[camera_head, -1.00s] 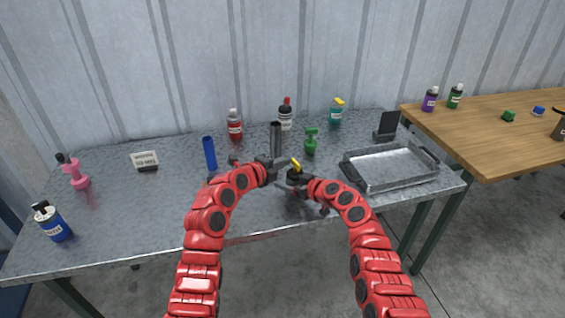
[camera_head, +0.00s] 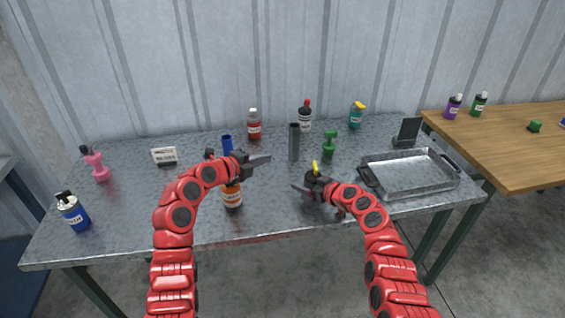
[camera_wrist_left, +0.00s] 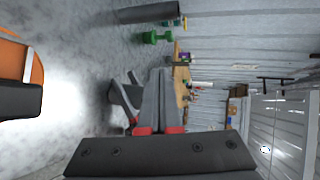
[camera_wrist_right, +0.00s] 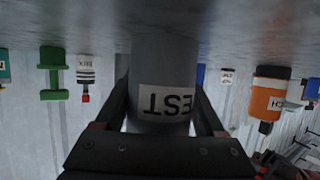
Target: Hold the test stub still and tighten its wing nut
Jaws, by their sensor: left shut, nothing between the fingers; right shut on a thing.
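The test stub is a grey cylinder (camera_wrist_right: 165,65) with a white label reading TEST, upside down in the right wrist view. In the head view its top carries a yellow wing nut (camera_head: 315,167); most of its body is hidden by my gripper. My right gripper (camera_head: 311,188) is shut around the stub, with a finger on each side in the right wrist view. My left gripper (camera_head: 266,158) is shut and empty, above the table, up and left of the wing nut and apart from it. Its closed fingers (camera_wrist_left: 160,97) show in the left wrist view.
A dark grey pipe (camera_head: 294,143) and a green bobbin-like object (camera_head: 329,147) stand behind the stub. An orange bottle (camera_head: 232,196) stands below my left forearm, near a blue tube (camera_head: 227,145). A metal tray (camera_head: 411,191) lies to the right.

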